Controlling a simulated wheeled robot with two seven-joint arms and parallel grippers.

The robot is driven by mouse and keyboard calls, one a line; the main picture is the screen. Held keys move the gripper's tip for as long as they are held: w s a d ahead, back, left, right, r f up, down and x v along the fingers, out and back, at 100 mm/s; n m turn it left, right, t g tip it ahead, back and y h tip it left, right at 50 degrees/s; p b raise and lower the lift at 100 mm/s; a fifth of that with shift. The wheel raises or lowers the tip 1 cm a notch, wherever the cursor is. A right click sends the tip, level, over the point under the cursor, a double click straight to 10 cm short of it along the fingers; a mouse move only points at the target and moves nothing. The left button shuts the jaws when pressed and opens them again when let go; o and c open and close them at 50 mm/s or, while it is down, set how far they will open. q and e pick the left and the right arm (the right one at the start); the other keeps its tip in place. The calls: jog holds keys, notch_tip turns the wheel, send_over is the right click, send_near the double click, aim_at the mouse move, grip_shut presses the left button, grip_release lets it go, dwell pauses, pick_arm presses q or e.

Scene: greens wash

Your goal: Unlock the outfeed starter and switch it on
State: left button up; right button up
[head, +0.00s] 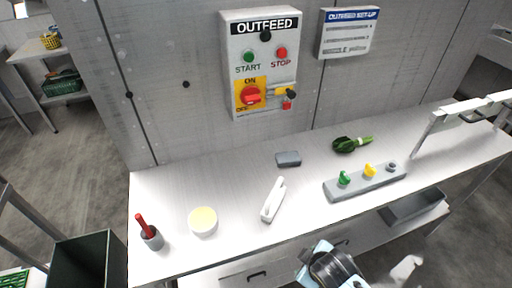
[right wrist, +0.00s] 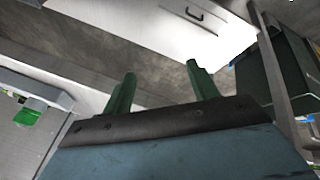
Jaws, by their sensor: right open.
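The OUTFEED starter box (head: 262,62) is on the wall, with a green START button (head: 249,57) and a red STOP button (head: 281,53). Its red rotary switch (head: 250,96) sits on a yellow plate marked ON and OFF. A red padlock (head: 287,104) hangs at the right, by a yellow and black hasp piece (head: 283,92). A grey block (head: 365,184) on the bench holds a green key-like piece (head: 344,178) and a yellow one (head: 369,170). My right gripper (right wrist: 160,77) is open and empty, with green fingers; my arm shows low, in front of the bench. My left gripper is out of view.
On the bench (head: 165,190) are a red-handled tool in a grey cup (head: 152,240), a round tub (head: 203,221), a white handheld item (head: 272,200), a small grey block (head: 288,159) and greens (head: 350,144). A set-up sign (head: 348,33) hangs beside the box. A metal rail (head: 462,112) stands right.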

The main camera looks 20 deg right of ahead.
jog(key=w+r+n+t, duration=0.1)
jog(key=w+r+n, duration=0.1)
jog(key=w+r, duration=0.1)
jog(key=w+r+n+t, duration=0.1)
jog(key=w+r+n, duration=0.2)
jog(key=w+r+n+t+h, duration=0.1)
jog(key=w+r+n, duration=0.1)
jog(key=r, duration=0.2)
jog(key=shift+w+d+t+p, duration=0.25)
jog(key=shift+w+t+p, duration=0.1)
jog(key=shift+w+t, duration=0.05)
jog(key=w+r+n+t, duration=0.3)
jog(key=w+r+n, duration=0.2)
jog(key=r+n, duration=0.15)
jog(key=n+t+y+p, duration=0.1)
jog(key=n+t+y, duration=0.35)
jog(key=n, duration=1.15)
send_near(254, 102)
jog(key=shift+t+h, duration=0.65)
jog(key=shift+h, duration=0.3)
jog(key=w, duration=0.3)
jog(key=w+a, duration=0.1)
jog(key=w, duration=0.2)
jog(key=w+f, duration=0.1)
jog(key=w, duration=0.2)
jog(key=shift+w+a, duration=0.1)
jog(key=shift+a, duration=0.1)
jog(key=c, duration=1)
